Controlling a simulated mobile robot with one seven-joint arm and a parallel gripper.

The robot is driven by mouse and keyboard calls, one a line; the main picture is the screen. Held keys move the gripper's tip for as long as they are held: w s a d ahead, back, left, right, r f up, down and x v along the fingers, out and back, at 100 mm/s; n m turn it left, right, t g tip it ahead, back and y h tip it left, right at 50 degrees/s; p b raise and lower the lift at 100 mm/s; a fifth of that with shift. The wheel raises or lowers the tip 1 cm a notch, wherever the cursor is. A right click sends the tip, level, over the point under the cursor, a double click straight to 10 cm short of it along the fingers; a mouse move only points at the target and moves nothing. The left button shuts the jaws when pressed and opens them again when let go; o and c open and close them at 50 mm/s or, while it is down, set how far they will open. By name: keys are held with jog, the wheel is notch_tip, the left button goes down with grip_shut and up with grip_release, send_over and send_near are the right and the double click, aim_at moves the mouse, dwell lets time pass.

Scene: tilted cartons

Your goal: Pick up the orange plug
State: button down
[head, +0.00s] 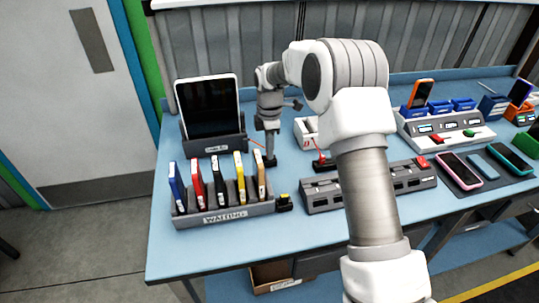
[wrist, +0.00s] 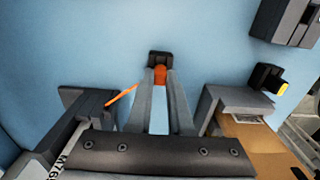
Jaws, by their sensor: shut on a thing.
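The orange plug (wrist: 160,75) shows between my fingertips in the wrist view, at a small black block (wrist: 160,57) on the blue table. An orange cable (wrist: 122,96) runs from it to the lower left. I cannot tell whether the plug is still seated in the block. My gripper (wrist: 160,82) is shut on the plug, fingers pointing down at the table. In the head view my gripper (head: 269,158) is beside the tablet stand, and the plug is mostly hidden by the fingers. A bit of the cable (head: 256,153) shows left of it.
A tablet (head: 208,108) in its stand is close on the left. The WAITING rack (head: 225,216) with several upright phones is in front. A small black and yellow piece (head: 284,202) stands beside it. A long grey dock (head: 320,197) is to the right. A red-cabled plug (head: 323,162) stands behind it.

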jog(key=shift+r, duration=0.6)
jog(key=r, duration=0.1)
jog(key=d+r, duration=0.1)
jog(key=r, duration=0.1)
jog(key=shift+r, duration=0.25)
jog(key=s+d+r, duration=0.2)
jog(key=d+r, duration=0.4)
jog(key=d, duration=0.4)
jog(key=shift+s+d+r, duration=0.15)
jog(key=shift+s+d, duration=0.05)
jog(key=shift+s, duration=0.1)
jog(key=shift+r+p, duration=0.7)
jog(key=shift+p, duration=0.05)
notch_tip(320, 180, up, 3)
jog(key=p, duration=0.3)
jog(key=shift+f, duration=0.15)
